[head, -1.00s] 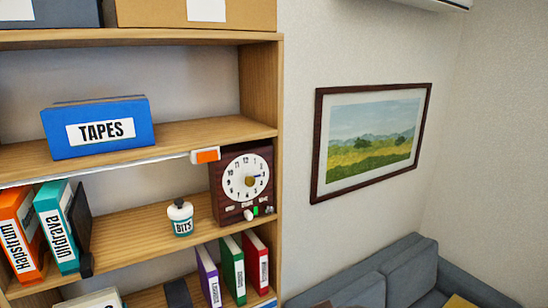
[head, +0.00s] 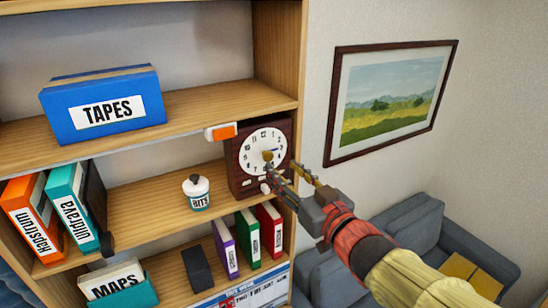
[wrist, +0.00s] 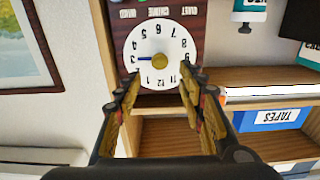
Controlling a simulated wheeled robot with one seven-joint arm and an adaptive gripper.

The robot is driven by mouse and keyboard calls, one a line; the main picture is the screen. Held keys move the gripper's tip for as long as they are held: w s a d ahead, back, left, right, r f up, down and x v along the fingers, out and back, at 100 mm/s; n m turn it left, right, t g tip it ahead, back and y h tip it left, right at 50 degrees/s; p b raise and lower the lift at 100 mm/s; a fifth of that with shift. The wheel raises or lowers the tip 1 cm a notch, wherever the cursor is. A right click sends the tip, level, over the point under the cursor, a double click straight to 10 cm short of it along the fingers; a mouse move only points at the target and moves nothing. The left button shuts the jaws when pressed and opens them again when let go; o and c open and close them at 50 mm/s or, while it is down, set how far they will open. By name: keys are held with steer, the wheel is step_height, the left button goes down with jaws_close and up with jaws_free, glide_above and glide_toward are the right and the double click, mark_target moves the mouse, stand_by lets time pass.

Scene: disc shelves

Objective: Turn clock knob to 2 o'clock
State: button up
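The clock (head: 240,178) is a dark wooden box with a white dial (head: 256,143), standing at the right end of the middle shelf. A brass knob (head: 267,156) sits at the dial's centre, and its blue pointer aims at about 3. The wrist view shows the clock upside down, with the knob (wrist: 159,61) in full view. My gripper (head: 288,174) is in front of the clock's lower right in the head view. In the wrist view my gripper (wrist: 160,85) is open and empty. Its fingers are spread to either side, short of the knob, with no visible contact.
An orange-and-white block (head: 221,132) sits on the shelf edge just above the clock's left. Binders (head: 270,229) stand on the shelf below. A framed picture (head: 392,98) hangs on the right wall above a grey sofa (head: 415,226).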

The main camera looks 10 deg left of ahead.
mark_target(269, 157)
steer(key=p+x, duration=0.1)
steer(key=x, duration=0.6)
steer(key=shift+c, duration=0.3)
jaws_close()
